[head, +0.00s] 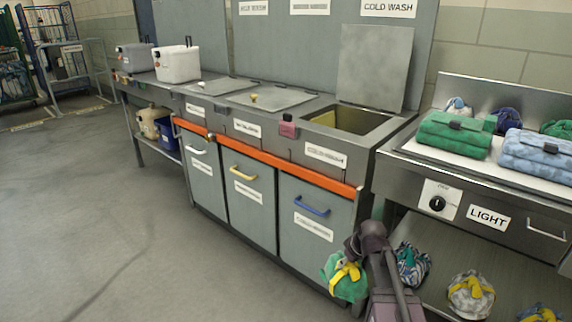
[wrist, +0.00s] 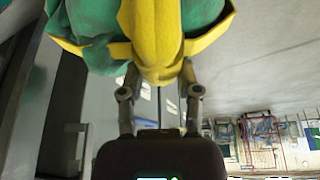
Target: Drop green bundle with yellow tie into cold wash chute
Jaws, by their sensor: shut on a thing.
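A green bundle with a yellow tie (head: 345,277) hangs at the end of my arm, low in front of the right end of the chute unit. My gripper (wrist: 157,88) is shut on the bundle, seen at the yellow tie (wrist: 152,35) in the wrist view. In the head view my arm hides part of the gripper. The cold wash chute (head: 350,119) is the rightmost opening, under the COLD WASH sign (head: 388,8). Its grey lid (head: 374,66) stands open and upright. The bundle is below and apart from the opening.
Two other chute lids (head: 270,97) to the left are shut. An orange strip (head: 262,156) runs along the unit's front. The LIGHT bench (head: 489,217) on the right holds folded bundles, with more tied bundles (head: 470,295) on its lower shelf. Open floor (head: 120,230) lies left.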

